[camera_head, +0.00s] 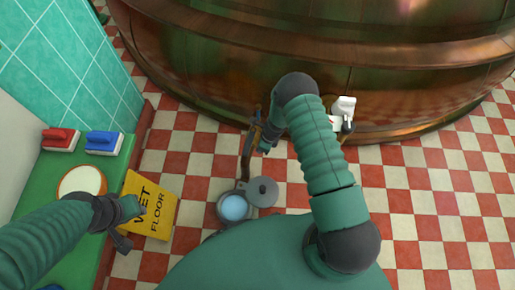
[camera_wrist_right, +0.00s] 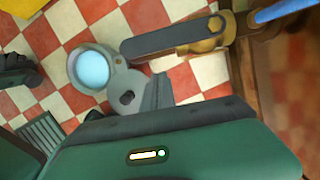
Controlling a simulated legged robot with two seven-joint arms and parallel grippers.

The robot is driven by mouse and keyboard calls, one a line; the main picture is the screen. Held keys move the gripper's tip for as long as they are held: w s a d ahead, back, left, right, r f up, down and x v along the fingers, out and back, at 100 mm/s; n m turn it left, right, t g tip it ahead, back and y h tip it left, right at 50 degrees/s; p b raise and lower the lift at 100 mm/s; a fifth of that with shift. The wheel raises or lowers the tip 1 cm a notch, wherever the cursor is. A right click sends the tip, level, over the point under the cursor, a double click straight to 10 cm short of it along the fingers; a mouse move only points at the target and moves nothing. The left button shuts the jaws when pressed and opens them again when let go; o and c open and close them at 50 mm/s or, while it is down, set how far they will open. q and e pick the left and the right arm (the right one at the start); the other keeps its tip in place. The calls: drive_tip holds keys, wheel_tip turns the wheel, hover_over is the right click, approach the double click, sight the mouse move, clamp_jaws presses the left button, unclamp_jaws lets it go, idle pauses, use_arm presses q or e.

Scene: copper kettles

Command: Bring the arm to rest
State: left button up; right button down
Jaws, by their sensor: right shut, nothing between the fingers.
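My right arm (camera_head: 322,150) rises from my body, bends at a dark elbow near the copper kettle (camera_head: 330,55), and folds down to the left. My right gripper (camera_head: 266,138) is small and partly hidden near a brown pipe (camera_head: 247,165). In the right wrist view its dark finger part (camera_wrist_right: 157,92) shows above the green housing, shut with nothing held. My left gripper (camera_head: 132,210) is over the yellow wet floor sign (camera_head: 158,220); its finger opening is unclear.
A grey vessel with a pale blue round top (camera_head: 234,207) and a grey lid (camera_head: 262,191) stand on the checkered floor. A green bench (camera_head: 60,165) holds a red brush (camera_head: 60,139), a blue brush (camera_head: 103,142) and a round white dish (camera_head: 82,180). Floor at right is clear.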

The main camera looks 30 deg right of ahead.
drive_tip(key=d+p+v, duration=0.1)
drive_tip(key=p+v, duration=0.3)
drive_tip(key=v, duration=0.6)
drive_tip(key=shift+s+r+p, duration=0.15)
drive_tip(key=shift+s+p, duration=0.2)
drive_tip(key=shift+s, duration=0.05)
